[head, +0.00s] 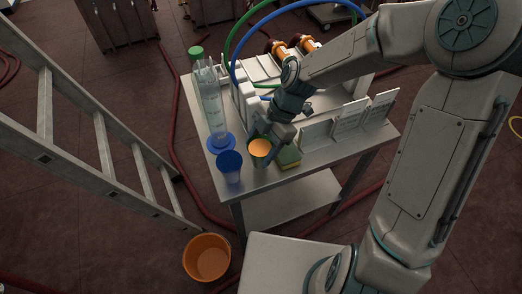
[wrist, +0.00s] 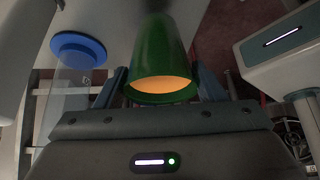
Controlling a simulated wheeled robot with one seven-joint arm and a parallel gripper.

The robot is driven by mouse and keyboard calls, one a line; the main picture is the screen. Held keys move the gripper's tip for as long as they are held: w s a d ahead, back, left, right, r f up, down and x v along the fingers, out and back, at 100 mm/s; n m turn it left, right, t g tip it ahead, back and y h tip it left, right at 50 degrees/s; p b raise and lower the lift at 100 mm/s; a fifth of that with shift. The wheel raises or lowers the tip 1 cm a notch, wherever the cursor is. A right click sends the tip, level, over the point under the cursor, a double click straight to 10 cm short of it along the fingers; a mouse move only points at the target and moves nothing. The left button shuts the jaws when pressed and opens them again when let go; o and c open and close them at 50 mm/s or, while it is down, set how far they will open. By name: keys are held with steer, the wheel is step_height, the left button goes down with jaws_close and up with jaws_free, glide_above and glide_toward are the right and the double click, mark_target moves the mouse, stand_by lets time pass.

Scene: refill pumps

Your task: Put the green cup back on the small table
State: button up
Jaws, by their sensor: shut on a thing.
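The green cup (head: 260,150) has an orange inside and is at the front part of the small metal table (head: 262,184), between a blue cup and a sponge. My gripper (head: 268,146) is shut on the green cup. In the wrist view the green cup (wrist: 160,60) shows large between the two fingers of my gripper (wrist: 160,88), its orange opening toward the camera. I cannot tell whether the cup's base touches the table top.
A blue cup (head: 229,167) and a blue disc (head: 221,143) are left of the green cup. A green and yellow sponge (head: 289,157) lies to its right. Clear cylinders (head: 210,95) and white cards (head: 350,115) stand behind.

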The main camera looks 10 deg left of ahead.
steer(key=shift+f, duration=1.25)
steer(key=shift+f, duration=0.1)
steer(key=o, duration=1.2)
steer(key=v, duration=1.2)
steer(key=shift+s+d+r+m+t+h, duration=0.95)
steer(key=shift+s+d+m, duration=1.05)
steer(key=shift+d+m, duration=1.75)
steer(key=shift+s+d+r+m+t+h, duration=0.5)
steer(key=shift+s+d+r+m+t, duration=1.25)
steer(key=shift+m, duration=3.35)
steer(key=shift+s+d+r+m+t+h, duration=0.7)
steer(key=shift+s+d+m, duration=1.5)
steer(key=shift+d+m, duration=1.85)
